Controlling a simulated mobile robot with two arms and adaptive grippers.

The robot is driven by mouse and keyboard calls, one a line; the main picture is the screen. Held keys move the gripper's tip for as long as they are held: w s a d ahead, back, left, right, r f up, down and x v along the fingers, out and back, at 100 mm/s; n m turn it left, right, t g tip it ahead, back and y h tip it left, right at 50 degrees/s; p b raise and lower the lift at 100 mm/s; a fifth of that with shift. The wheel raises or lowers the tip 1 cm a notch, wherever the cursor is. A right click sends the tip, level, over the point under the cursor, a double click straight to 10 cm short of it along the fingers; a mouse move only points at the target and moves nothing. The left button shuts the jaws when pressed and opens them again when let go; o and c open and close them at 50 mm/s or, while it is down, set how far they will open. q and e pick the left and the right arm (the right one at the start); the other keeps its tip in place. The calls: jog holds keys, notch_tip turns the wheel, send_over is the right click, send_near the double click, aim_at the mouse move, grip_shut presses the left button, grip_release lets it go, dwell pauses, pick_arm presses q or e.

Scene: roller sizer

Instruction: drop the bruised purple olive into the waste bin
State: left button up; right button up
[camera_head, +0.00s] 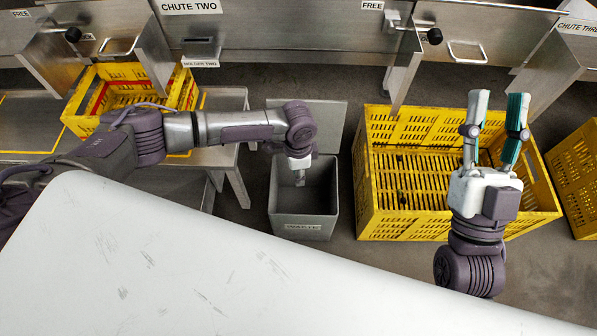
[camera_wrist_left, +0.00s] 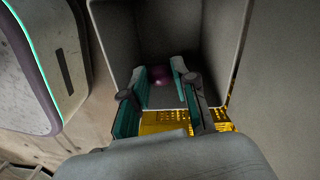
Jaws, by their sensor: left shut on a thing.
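The grey waste bin (camera_head: 303,219), labelled on its front, stands open on the floor in the head view. My left gripper (camera_head: 300,179) points down at the bin's mouth, and its fingers are small and dark there. In the left wrist view the bin's wall (camera_wrist_left: 112,42) surrounds the view ahead of the fingers. A dark purple olive (camera_wrist_left: 160,75) shows between the fingertips of my left gripper (camera_wrist_left: 160,82), which is shut on it. Bruising cannot be made out. My right gripper (camera_head: 496,98) is open and empty, pointing up over the large yellow crate.
The large yellow crate (camera_head: 385,226) stands right of the bin. Another yellow crate (camera_head: 180,97) sits on a metal bench at left. A third crate (camera_head: 578,175) is at the right edge. Metal chutes (camera_head: 300,45) line the back. A white surface (camera_head: 200,270) fills the front.

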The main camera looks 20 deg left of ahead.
pick_arm(q)
jog(key=o, duration=0.8)
notch_tip(320, 180, up, 12)
jog(key=shift+w+a, duration=0.15)
jog(key=shift+w, duration=0.2)
dwell(0.3)
